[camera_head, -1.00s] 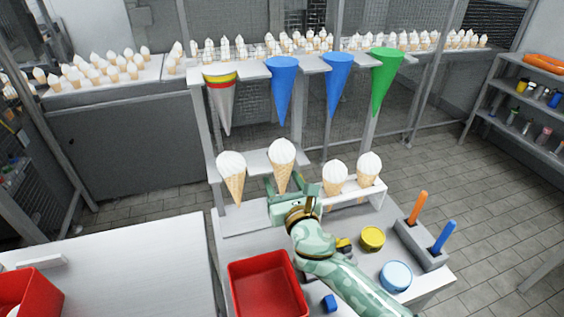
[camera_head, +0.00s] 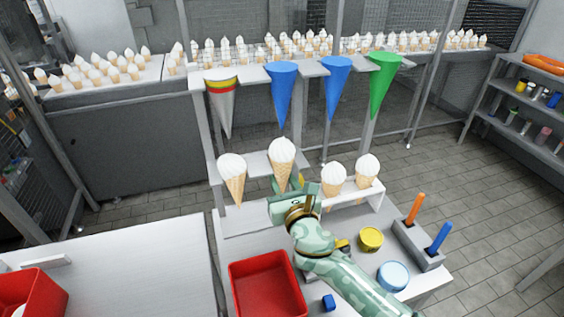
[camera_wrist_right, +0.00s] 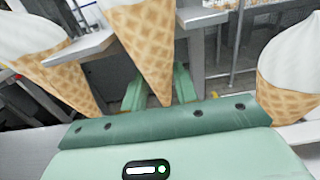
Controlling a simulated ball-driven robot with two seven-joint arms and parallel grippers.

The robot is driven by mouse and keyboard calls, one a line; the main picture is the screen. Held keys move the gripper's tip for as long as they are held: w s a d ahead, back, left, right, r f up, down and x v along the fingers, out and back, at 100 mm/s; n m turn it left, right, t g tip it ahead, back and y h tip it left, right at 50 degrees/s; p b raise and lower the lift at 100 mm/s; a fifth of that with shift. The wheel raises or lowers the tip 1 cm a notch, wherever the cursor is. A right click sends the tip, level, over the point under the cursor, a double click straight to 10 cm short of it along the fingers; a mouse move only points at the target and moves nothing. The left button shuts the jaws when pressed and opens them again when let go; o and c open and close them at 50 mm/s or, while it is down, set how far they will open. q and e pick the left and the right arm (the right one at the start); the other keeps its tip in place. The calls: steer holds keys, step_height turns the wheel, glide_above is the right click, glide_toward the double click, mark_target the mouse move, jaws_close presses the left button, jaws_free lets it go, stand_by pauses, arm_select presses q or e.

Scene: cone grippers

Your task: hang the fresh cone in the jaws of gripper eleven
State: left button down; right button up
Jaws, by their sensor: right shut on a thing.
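My right gripper (camera_head: 286,187) is shut on an ice-cream cone (camera_head: 282,165), a waffle cone with a white swirl. The cone is upright, tip down. In the right wrist view the two green fingers show behind this cone (camera_wrist_right: 147,60), on either side of its lower part. A grey notched shelf (camera_head: 258,163) lies close behind it; I cannot tell whether they touch. Another ice-cream cone (camera_head: 233,175) is upright to the left. Two more cones (camera_head: 333,180) (camera_head: 367,168) stand in a white holder (camera_head: 378,191) at right. No number eleven is readable. My left gripper is out of view.
A striped grey cone (camera_head: 221,105), two blue cones (camera_head: 283,95) (camera_head: 337,88) and a green cone (camera_head: 383,88) hang in the upper rack. A red tray (camera_head: 265,285), a yellow tub (camera_head: 371,239) and a light-blue tub (camera_head: 393,276) stand in front. The left table is mostly clear.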

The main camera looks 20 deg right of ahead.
steer(key=shift+s+p, duration=0.5)
steer(key=shift+s, duration=0.95)
steer(key=shift+s+d+p, duration=0.15)
steer(key=shift+s+p, duration=0.4)
steer(key=shift+s, duration=2.25)
